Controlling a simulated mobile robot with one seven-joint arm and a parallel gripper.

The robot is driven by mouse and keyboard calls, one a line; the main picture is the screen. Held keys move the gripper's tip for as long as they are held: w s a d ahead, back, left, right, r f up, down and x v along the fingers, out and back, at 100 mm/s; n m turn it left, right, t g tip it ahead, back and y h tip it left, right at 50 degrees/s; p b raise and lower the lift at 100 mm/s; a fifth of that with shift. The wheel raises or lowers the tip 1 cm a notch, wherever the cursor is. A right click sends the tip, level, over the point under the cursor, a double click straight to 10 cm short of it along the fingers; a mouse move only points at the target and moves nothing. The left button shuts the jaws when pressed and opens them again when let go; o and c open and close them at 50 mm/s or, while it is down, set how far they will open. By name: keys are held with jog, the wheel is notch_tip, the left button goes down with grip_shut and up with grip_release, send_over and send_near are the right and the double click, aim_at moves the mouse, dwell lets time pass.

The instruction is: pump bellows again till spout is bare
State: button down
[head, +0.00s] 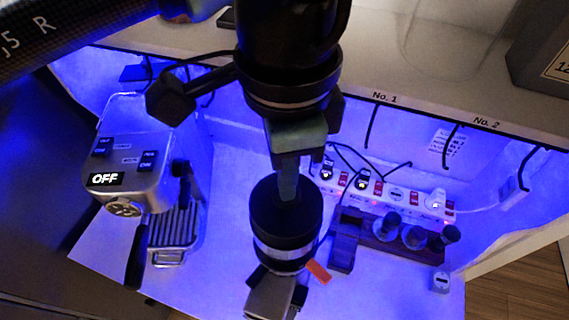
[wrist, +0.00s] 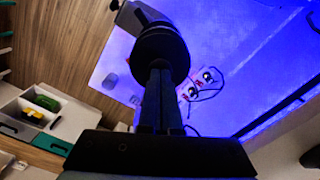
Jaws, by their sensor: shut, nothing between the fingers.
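The bellows (head: 297,222) is a black round cap on top of the grinder (head: 283,262), which stands upright in the cabinet. My gripper (head: 288,196) points down with its fingers together and empty. The fingertips overlap the bellows' top in the head view and seem to be at or on it; exact contact is hard to tell. The wrist view also shows the bellows (wrist: 160,42) beyond my closed fingers (wrist: 158,72). A grey part (head: 270,298) juts from the grinder's front. The spout and any grounds at it cannot be made out.
The espresso machine (head: 130,160), marked OFF, stands left with a black-handled portafilter (head: 137,255). A power strip (head: 390,195) with cables lies behind right. A dark stand (head: 385,232) with several small tools is at right. An orange tab (head: 318,271) sits beside the grinder.

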jog(key=shift+f, duration=0.4)
jog(key=shift+r, duration=0.1)
notch_tip(320, 180, up, 7)
jog(key=p, duration=0.7)
